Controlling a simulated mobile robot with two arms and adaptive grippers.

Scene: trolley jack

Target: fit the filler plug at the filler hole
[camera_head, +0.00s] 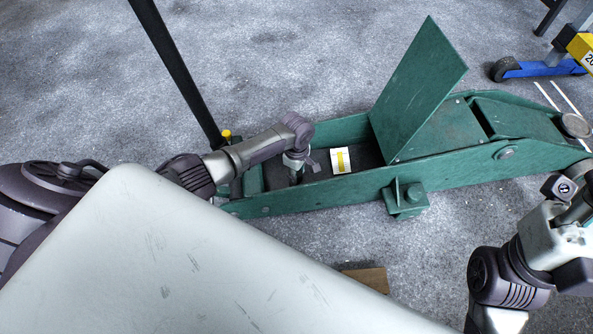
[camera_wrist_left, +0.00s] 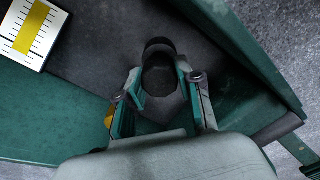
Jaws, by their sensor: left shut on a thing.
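The green trolley jack (camera_head: 350,195) lies on the floor with its plate raised. My left gripper (camera_head: 296,172) reaches down into the jack's open body between its side walls. In the left wrist view my left gripper (camera_wrist_left: 163,98) is shut on a dark round piece, which looks like the filler plug (camera_wrist_left: 160,77). The plug appears above a dark surface inside the jack; I cannot tell whether it touches it. The filler hole is not distinguishable and may be hidden under the plug or gripper. My right arm stands at the right edge, its fingertips out of view.
A white label with a yellow band (camera_head: 341,160) lies inside the jack beside my left gripper. The raised green plate (camera_head: 418,90) stands to its right. The black handle (camera_head: 178,75) rises at the left. A brown block (camera_head: 368,279) lies on the floor in front.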

